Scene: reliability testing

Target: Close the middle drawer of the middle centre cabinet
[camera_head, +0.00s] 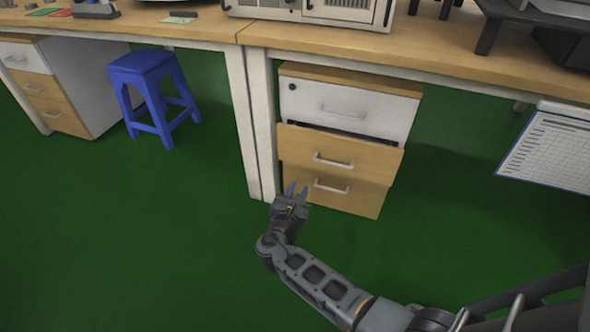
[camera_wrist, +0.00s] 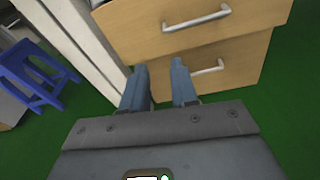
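The middle centre cabinet (camera_head: 350,98) stands under the workbench in the head view, with a white top drawer and two wooden drawers below. Its middle drawer (camera_head: 300,147) sticks out partway, with a dark gap above its front. The middle drawer's handle (camera_head: 334,161) is a pale bar; the drawer front also fills the top of the wrist view (camera_wrist: 150,38). The bottom drawer (camera_head: 360,200) looks shut. My gripper (camera_head: 297,189) is in front of the cabinet's lower left side, below the middle drawer's handle. Its two blue-grey fingers (camera_wrist: 160,72) are apart with nothing between them.
A white bench leg (camera_head: 252,130) stands just left of the cabinet. A blue stool (camera_head: 150,95) and another drawer cabinet (camera_head: 45,85) are further left. A paper sheet on a board (camera_head: 555,148) is at the right. Green floor in front is clear.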

